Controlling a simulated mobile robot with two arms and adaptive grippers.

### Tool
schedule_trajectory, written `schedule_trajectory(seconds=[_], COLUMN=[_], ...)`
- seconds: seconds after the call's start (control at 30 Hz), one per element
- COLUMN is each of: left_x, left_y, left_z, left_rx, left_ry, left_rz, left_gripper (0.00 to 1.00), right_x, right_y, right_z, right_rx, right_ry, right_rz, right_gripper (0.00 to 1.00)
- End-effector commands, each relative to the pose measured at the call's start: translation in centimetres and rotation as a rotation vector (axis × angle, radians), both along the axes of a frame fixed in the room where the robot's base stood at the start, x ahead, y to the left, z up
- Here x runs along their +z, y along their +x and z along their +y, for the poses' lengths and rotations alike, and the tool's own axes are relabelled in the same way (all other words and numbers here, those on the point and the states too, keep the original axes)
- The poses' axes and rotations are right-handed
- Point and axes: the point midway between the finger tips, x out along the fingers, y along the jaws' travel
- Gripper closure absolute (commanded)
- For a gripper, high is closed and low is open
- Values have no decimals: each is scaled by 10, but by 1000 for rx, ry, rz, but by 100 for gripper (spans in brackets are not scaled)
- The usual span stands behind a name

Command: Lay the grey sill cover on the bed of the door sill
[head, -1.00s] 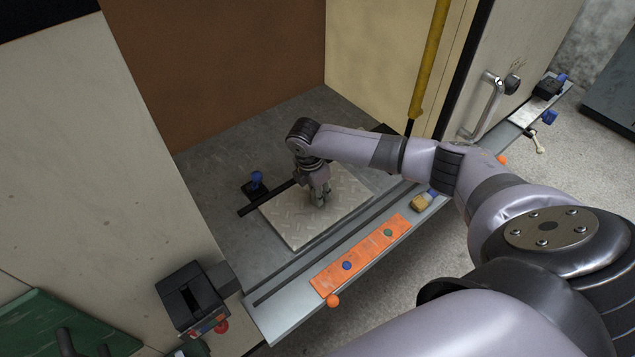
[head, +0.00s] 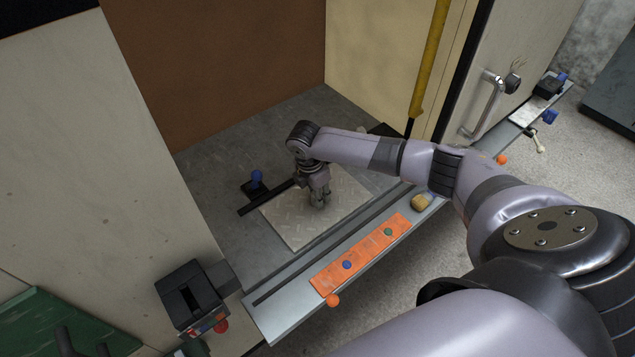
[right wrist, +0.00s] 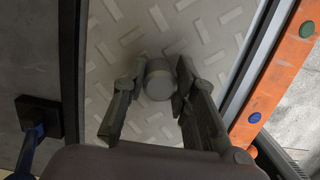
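The grey sill cover (head: 285,225) is a light plate with a raised tread pattern. It lies in the floor of the door opening, and its edges look about level with the surround. My right gripper (head: 320,199) is low over the middle of the cover. In the right wrist view, its two fingers (right wrist: 160,82) stand on either side of a round grey knob (right wrist: 159,79) on the cover. They look slightly apart from the knob. The bed of the door sill under the cover is hidden. My left gripper is not in view.
A black bar (head: 262,199) runs along the cover's far left edge, with a blue-knobbed black clamp (head: 256,179) beside it. A black box (head: 190,297) stands at the left post.

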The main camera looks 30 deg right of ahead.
Motion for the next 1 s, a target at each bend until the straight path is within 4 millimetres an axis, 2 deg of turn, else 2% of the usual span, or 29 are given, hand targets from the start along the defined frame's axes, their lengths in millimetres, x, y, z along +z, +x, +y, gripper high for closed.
schedule_trajectory(seconds=[0.3,0.67,0.77,1.0], left_x=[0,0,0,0], left_y=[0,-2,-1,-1], left_z=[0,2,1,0], left_rx=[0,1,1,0], left_ry=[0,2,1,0], left_rz=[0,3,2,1], left_gripper=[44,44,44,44], right_x=[0,3,15,66], right_y=[0,-1,0,0], right_z=[0,0,2,10], right_rx=[0,0,1,1], right_ry=[0,-1,0,0], right_rz=[1,3,0,-3], right_gripper=[52,52,52,52])
